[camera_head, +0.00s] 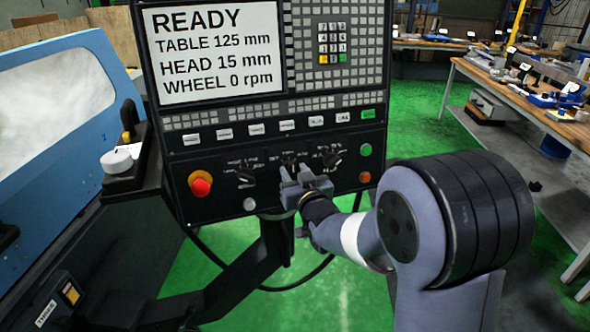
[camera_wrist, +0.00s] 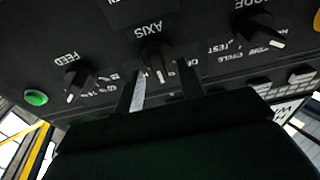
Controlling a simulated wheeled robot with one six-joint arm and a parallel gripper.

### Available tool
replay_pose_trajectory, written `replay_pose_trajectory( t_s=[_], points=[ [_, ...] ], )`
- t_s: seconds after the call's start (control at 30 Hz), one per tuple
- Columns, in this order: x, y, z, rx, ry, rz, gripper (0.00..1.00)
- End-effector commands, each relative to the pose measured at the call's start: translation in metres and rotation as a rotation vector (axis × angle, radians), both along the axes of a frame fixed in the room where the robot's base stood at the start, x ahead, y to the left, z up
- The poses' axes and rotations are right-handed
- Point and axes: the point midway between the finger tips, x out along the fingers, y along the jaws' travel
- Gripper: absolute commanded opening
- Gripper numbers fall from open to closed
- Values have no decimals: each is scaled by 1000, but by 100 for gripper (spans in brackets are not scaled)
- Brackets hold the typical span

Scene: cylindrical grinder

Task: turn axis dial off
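The black AXIS dial (camera_wrist: 154,57) shows upside down at the upper middle of the wrist view, on the dark control panel. My gripper (camera_wrist: 163,88) is open, its two fingers apart just in front of the dial, one to each side of it. I cannot tell whether either finger touches the dial. The dial's pointer setting is hard to read; a label starting with "O" lies to its right. In the head view, my gripper (camera_head: 298,174) is at the lower middle of the panel (camera_head: 222,213) and mostly hides the AXIS dial.
The FEED dial (camera_wrist: 76,84) and MODE dial (camera_wrist: 262,30) flank the AXIS dial. A red emergency button (camera_head: 201,186) is at the panel's left. The screen (camera_head: 213,50) reads READY, wheel 0 rpm.

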Motion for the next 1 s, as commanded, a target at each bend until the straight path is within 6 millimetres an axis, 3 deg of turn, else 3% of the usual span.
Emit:
replay_pose_trajectory(
  t_s=[0.33, 0.8, 1.0],
  points=[
    [3, 1, -1, 0, 1, 0, 36],
    [3, 1, -1, 0, 1, 0, 0],
    [3, 1, -1, -3, -1, 1, 0]
  ],
)
